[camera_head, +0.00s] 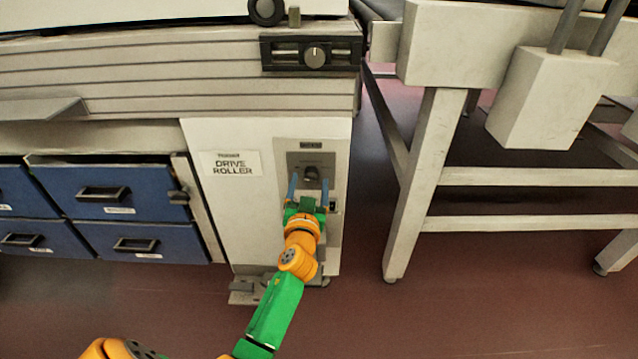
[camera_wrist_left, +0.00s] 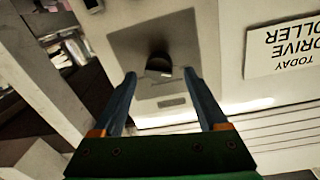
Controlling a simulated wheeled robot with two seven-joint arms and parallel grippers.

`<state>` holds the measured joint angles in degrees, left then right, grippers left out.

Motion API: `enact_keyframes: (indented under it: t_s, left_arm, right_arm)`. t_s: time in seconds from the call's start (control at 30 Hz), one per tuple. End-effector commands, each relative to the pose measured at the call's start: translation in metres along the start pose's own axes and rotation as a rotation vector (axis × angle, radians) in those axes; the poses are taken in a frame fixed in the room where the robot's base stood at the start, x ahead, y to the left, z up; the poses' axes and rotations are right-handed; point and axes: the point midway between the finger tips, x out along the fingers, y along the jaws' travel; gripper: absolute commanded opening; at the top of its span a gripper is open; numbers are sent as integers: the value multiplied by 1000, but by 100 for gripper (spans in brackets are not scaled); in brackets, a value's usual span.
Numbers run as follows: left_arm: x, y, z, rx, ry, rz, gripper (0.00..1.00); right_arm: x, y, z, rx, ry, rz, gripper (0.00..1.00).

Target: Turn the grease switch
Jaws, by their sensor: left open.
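The switch (camera_head: 312,173) is a dark knob on a grey plate (camera_head: 296,160) on the white cabinet front, under a small dark label. It also shows in the left wrist view as a dark round knob (camera_wrist_left: 158,65), beyond and between the fingertips. I cannot read the label, so I cannot tell if this is the grease switch. My left gripper (camera_head: 310,182) is open, its two blue fingers pointing at the knob, one on each side; in the wrist view (camera_wrist_left: 160,78) nothing is held between them. Whether a finger touches the knob cannot be told. My right gripper is not in view.
A "DRIVE ROLLER" sign (camera_head: 231,164) is on the cabinet left of the plate. Another knob (camera_head: 315,57) sits on a dark panel higher up. Blue drawers (camera_head: 120,190) stand at left. A pale metal frame (camera_head: 425,170) stands at right, with open floor before it.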

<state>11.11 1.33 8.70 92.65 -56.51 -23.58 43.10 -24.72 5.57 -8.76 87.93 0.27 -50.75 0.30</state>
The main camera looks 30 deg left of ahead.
Motion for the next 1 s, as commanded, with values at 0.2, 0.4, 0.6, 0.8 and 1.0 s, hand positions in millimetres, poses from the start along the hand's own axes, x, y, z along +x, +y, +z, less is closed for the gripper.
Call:
enact_keyframes:
  t_s: [0.2, 0.4, 0.6, 0.8, 1.0]
  left_arm:
    - [20, 1, 1, 2, -1, 2, 76]
    - [20, 1, 1, 1, -2, 2, 70]
    - [19, 1, 1, 1, -2, 2, 16]
    - [19, 1, 1, 4, -3, 2, 0]
    - [19, 1, 1, 47, -5, 3, 0]
  right_arm:
    - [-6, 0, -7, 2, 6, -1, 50]
    - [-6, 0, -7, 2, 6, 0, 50]
    - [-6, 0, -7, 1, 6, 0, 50]
    - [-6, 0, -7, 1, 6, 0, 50]
    - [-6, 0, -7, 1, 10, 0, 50]
